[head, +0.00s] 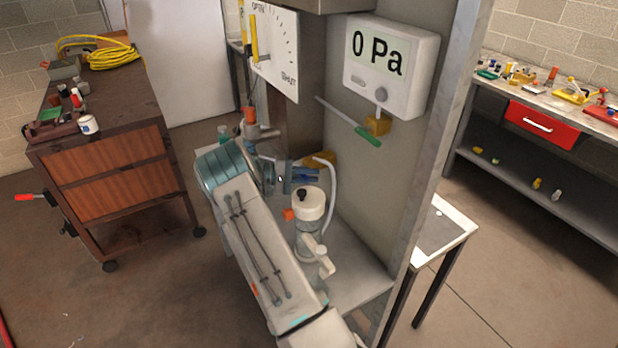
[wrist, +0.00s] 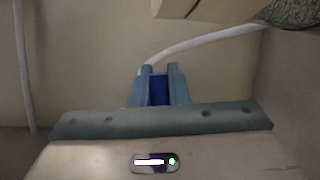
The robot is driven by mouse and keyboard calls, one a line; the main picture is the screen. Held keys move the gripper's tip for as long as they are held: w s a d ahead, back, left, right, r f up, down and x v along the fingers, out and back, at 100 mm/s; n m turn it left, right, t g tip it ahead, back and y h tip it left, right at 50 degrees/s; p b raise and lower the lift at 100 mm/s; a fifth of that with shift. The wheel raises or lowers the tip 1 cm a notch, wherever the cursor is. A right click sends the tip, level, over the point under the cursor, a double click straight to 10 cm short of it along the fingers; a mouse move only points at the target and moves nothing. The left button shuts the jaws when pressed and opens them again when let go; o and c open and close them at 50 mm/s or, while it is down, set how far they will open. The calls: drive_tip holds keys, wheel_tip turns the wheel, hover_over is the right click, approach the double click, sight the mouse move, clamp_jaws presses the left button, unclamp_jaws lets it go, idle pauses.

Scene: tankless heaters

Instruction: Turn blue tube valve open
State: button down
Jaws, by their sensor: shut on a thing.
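The blue valve handle (head: 308,173) is small and sits low in front of the metal cabinet panel, beside a pale tube. My gripper (head: 296,178) reaches it from the left, and my arm hides part of that area. In the wrist view, my gripper (wrist: 158,80) has its light-blue fingers close together with the dark-blue handle (wrist: 159,92) between them. It is shut on this handle. A pale tube (wrist: 200,42) curves behind the fingertips to the upper right. The valve's body is hidden.
A clear jar with a white cap (head: 312,203) stands close right of my arm. A display (head: 385,60) reads 0 Pa. An OPEN/SHUT dial board (head: 275,50) hangs above. Open floor lies left, before a wooden cabinet (head: 110,160).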

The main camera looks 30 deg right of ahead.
sight(305, 161)
drive_tip(key=r+n+h+b, duration=0.1)
drive_tip(key=n, duration=0.1)
drive_tip(key=w+r+n+g+b, duration=0.1)
drive_tip(key=n, duration=0.1)
drive_tip(key=n+h+b, duration=0.1)
drive_tip(key=n, duration=0.2)
drive_tip(key=shift+w+r+h, duration=0.15)
drive_tip(key=shift+r+h, duration=0.15)
drive_tip(key=shift+r, duration=0.1)
drive_tip(key=n+h, duration=0.1)
drive_tip(key=n, duration=0.1)
drive_tip(key=w+r+n, duration=0.1)
drive_tip(key=n, duration=0.1)
drive_tip(key=shift+h, duration=0.4)
drive_tip(key=shift+w+r+n+t+h, duration=0.1)
drive_tip(key=shift+w+n+t+h, duration=0.2)
drive_tip(key=shift+n, duration=0.5)
drive_tip(key=shift+w+r+n+t+h, duration=0.1)
drive_tip(key=shift+w+n+t+h, duration=0.15)
drive_tip(key=shift+n, duration=0.55)
drive_tip(key=shift+w+r+n+t+h, duration=0.1)
drive_tip(key=shift+w+n+t+h, duration=0.2)
drive_tip(key=shift+n, duration=0.5)
drive_tip(key=shift+d+n, duration=0.1)
drive_tip(key=shift+n, duration=0.2)
drive_tip(key=c, duration=1.4)
unclamp_jaws()
